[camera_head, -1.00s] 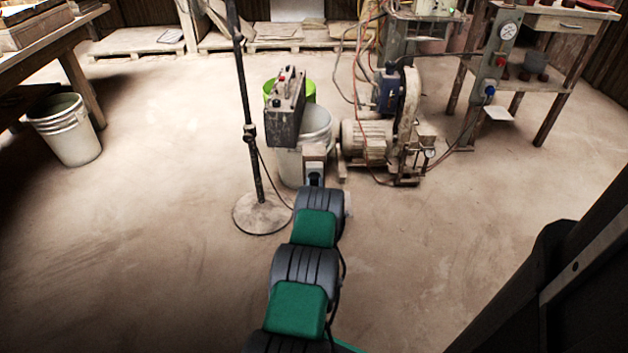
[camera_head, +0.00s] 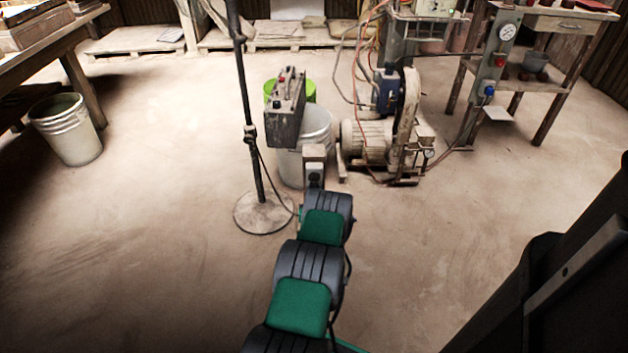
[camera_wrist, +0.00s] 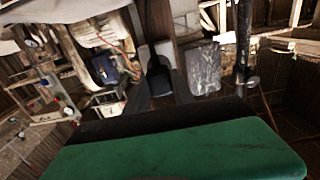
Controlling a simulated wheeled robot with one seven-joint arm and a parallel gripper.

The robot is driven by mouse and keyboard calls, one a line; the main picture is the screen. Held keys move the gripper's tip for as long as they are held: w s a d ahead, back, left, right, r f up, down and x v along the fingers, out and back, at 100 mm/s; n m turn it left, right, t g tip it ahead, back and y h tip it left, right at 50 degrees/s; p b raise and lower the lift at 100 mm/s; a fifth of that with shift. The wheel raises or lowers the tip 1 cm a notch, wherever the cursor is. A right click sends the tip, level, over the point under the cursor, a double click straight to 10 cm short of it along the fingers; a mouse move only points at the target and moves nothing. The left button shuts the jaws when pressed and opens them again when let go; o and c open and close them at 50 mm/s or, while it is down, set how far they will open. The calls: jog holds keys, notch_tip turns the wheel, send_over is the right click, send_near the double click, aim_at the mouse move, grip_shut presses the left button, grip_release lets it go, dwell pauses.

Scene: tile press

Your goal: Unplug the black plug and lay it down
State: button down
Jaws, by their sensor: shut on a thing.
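My gripper (camera_head: 314,158) is near the middle of the head view, in front of the white bucket and to the lower right of a grey box with a red button (camera_head: 286,108). In the wrist view a black piece, apparently the black plug (camera_wrist: 157,76), sits between the fingers, and my gripper (camera_wrist: 160,70) is shut on it. The grey box also shows in the wrist view (camera_wrist: 203,68), just right of the fingers. The plug's far end is hidden, and I cannot tell whether it touches a socket.
A stand with a round base (camera_head: 263,213) is left of my arm. The white bucket (camera_head: 318,125) is behind the gripper. A dusty motor (camera_head: 364,143) stands right of it, with a side table (camera_head: 545,80) farther right. Open floor lies left and right.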

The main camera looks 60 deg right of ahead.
jog(key=shift+v, duration=0.8)
